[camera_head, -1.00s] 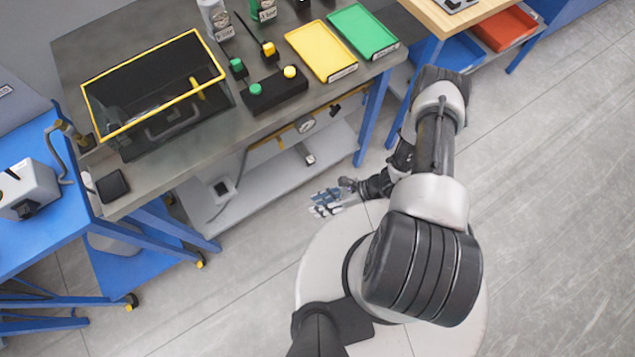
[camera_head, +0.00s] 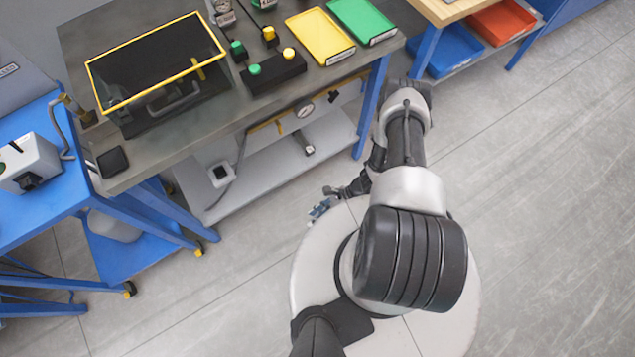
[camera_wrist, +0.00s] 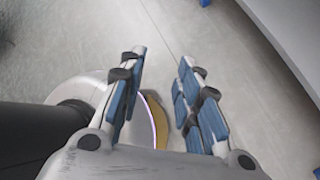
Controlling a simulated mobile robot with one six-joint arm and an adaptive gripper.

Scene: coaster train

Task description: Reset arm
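My gripper (camera_head: 322,208) is low beside my round base, in front of the grey workbench (camera_head: 232,128). In the wrist view my gripper (camera_wrist: 160,95) shows two blue-padded fingers standing apart with nothing between them. Grey floor and the rim of my base show behind the fingers. My arm is folded over my base, and in the head view it partly hides the wrist.
The workbench carries a yellow-framed dark case (camera_head: 160,62), a yellow tray (camera_head: 320,37), a green tray (camera_head: 362,20) and a black button box (camera_head: 273,70). A blue table (camera_head: 50,205) stands at left. The floor (camera_head: 550,200) at right is clear.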

